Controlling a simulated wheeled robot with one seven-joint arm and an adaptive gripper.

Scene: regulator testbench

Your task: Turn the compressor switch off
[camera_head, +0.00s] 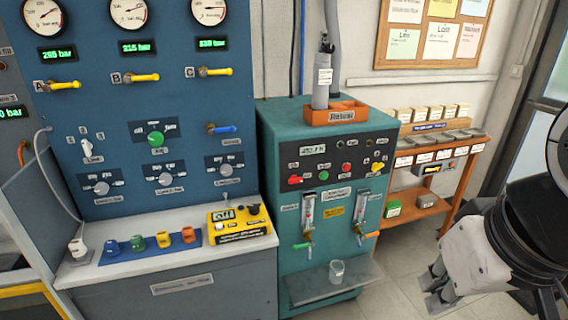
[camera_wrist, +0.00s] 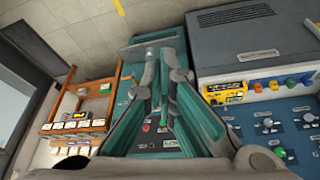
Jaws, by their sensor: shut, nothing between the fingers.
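I cannot read which control is labelled as the compressor switch. The teal machine (camera_head: 290,240) has a dark control strip (camera_head: 322,165) with a red knob (camera_head: 294,180), a yellow knob (camera_head: 378,169) and several small buttons. The blue panel (camera_head: 120,120) at left carries a white switch (camera_head: 88,150), a green knob (camera_head: 156,139) and several grey dials. My gripper (camera_head: 435,292) is at the lower right, apart from the machine and low in front of the shelf. In the wrist view its fingers (camera_wrist: 158,68) are shut and empty, covering part of the teal machine.
A glass (camera_head: 337,271) stands on the machine's front tray (camera_head: 310,291), below two spouts. A wooden shelf (camera_head: 428,209) with boxes stands right of the machine. A yellow device (camera_head: 238,223) and several coloured pieces sit on the grey counter (camera_head: 110,270). Bare floor lies before the shelf.

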